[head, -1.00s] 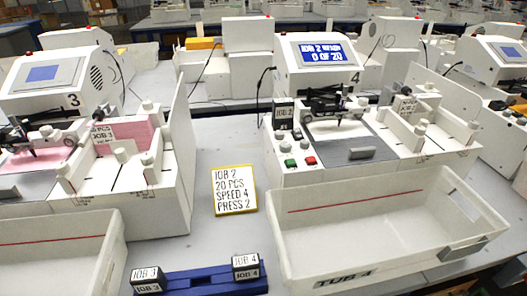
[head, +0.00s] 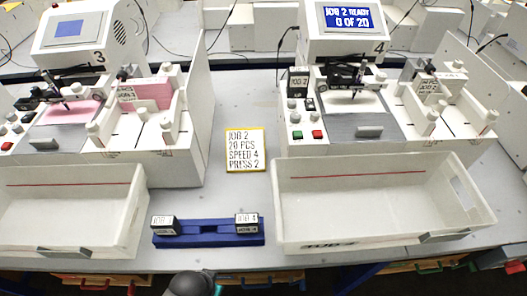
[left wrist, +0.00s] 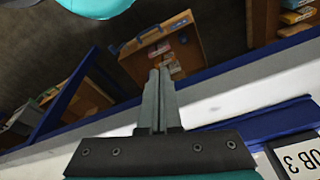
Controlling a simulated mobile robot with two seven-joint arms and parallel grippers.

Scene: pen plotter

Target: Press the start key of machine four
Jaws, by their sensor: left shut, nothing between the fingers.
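Machine four (head: 292,165) stands at the right in the head view, with a "4" by its screen. Its blue screen (head: 346,16) reads "JOB 2 READY, 0 OF 20". On its front left panel are a green key (head: 297,135) and a red key (head: 317,135), side by side below small knobs. No lettering on the keys is legible. My left gripper (left wrist: 160,72) is shut and empty in the left wrist view, near the table's front edge and well away from the keys. A dark and teal part of my arm shows at the bottom of the head view. My right gripper is not in view.
A yellow-edged card (head: 245,150) reads "JOB 2, 20 PCS, SPEED 4, PRESS 2". A blue holder (head: 208,240) bears two job blocks. A white bin (head: 380,222) stands before machine four. Machine three (head: 175,165) is at left.

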